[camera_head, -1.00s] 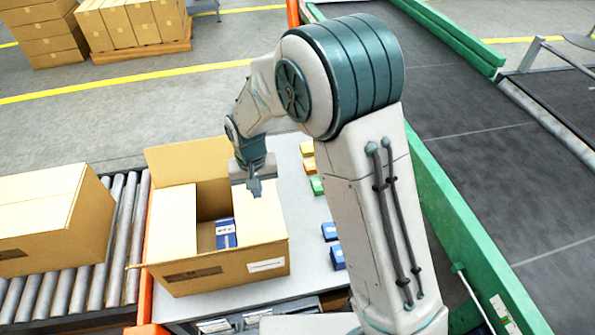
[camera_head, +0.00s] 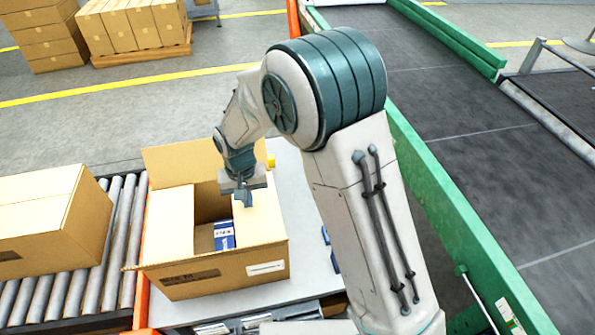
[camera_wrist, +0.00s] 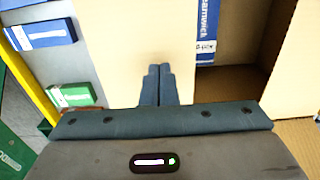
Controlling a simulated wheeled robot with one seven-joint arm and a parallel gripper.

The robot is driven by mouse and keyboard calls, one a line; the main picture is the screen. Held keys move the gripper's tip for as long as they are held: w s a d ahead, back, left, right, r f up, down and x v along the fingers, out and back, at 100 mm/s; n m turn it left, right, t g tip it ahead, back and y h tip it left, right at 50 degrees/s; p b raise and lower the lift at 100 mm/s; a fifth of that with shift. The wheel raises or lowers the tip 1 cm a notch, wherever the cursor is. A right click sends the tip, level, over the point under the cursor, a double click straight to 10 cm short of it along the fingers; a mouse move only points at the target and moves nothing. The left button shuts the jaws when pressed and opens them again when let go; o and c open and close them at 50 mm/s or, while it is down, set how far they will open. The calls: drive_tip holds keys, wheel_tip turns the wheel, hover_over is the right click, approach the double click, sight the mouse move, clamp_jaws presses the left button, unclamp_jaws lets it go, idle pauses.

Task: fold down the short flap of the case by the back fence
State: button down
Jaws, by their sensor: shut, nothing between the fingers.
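The case (camera_head: 225,272) is an open cardboard box on the grey table. Its left flap (camera_head: 172,222) and right flap (camera_head: 262,222) are folded inward, looking about flat. Its far flap (camera_head: 183,160) stands up and leans outward. Between the side flaps, a blue carton (camera_head: 224,235) shows inside; it also shows in the wrist view (camera_wrist: 206,30). My gripper (camera_head: 243,202) is shut and empty, pointing down over the right flap's inner side. In the wrist view its closed fingertips (camera_wrist: 160,70) are against or just above the flap's cardboard (camera_wrist: 110,40); contact cannot be told.
A closed case (camera_head: 50,220) sits on the rollers (camera_head: 110,255) to the left. Blue cartons (camera_head: 326,236) stand on the table right of the case, partly behind my arm. The wrist view shows a green carton (camera_wrist: 74,95) there. A green-railed conveyor (camera_head: 450,220) runs along the right.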

wheel_tip(320, 180, up, 9)
drive_tip(key=p, duration=0.5)
drive_tip(key=shift+p, duration=0.4)
idle(0.4)
drive_tip(key=s+d+r+m+t, duration=0.1)
drive_tip(key=s+d+r, duration=0.5)
drive_tip(key=d, duration=0.4)
drive_tip(key=s+d+r+m+t, duration=0.1)
drive_tip(key=s+d+r, duration=0.2)
drive_tip(key=d+r, duration=0.65)
drive_tip(key=s+d+t, duration=0.1)
drive_tip(key=s+d, duration=0.5)
drive_tip(key=s, duration=0.1)
drive_tip(key=shift+s+d, duration=0.2)
drive_tip(key=shift+d, duration=0.05)
